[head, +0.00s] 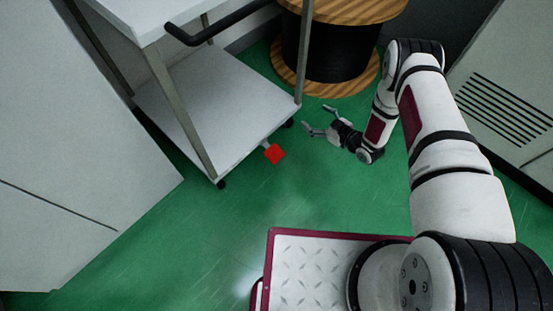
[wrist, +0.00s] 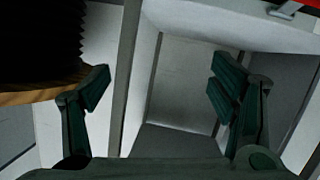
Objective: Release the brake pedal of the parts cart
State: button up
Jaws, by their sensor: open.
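The parts cart (head: 205,95) stands left of centre in the head view, with a white lower shelf and metal posts. The red brake pedal (head: 274,153) sticks out on a short metal arm below the lower shelf's front edge. In the wrist view, only part of the red pedal (wrist: 305,3) shows at the top right corner, beside its metal arm. My gripper (head: 316,118) is open and empty, to the right of the pedal and apart from it, near the cart's right corner. Both fingers also show spread in the wrist view (wrist: 158,84), with a cart post (wrist: 127,80) between them.
A cable spool (head: 335,50) with wooden flanges stands behind my gripper. The cart's black handle (head: 225,24) juts out above the shelf. A white cabinet (head: 70,140) is at left, a vented grey cabinet (head: 505,95) at right. The green floor (head: 215,225) before the cart is clear.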

jog(key=s+a+f+y+b, duration=0.2)
jog(key=s+f+b, duration=0.1)
jog(key=s+f, duration=0.55)
jog(key=y+b, duration=0.2)
send_near(277, 156)
jog(key=shift+m, duration=0.3)
jog(key=b+x, duration=0.1)
jog(key=x, duration=0.9)
jog(key=shift+a, duration=0.15)
jog(key=shift+c, duration=0.3)
jog(key=c, duration=1.6)
jog(key=shift+r+h+p, duration=0.5)
jog(key=shift+r+p, duration=0.2)
jog(key=shift+p, duration=0.5)
notch_tip(277, 156, up, 2)
jog(key=g+h+p, duration=0.2)
jog(key=p, duration=0.3)
jog(key=shift+h, duration=0.4)
jog(key=shift+d+g, duration=0.2)
jog(key=shift+g, duration=0.1)
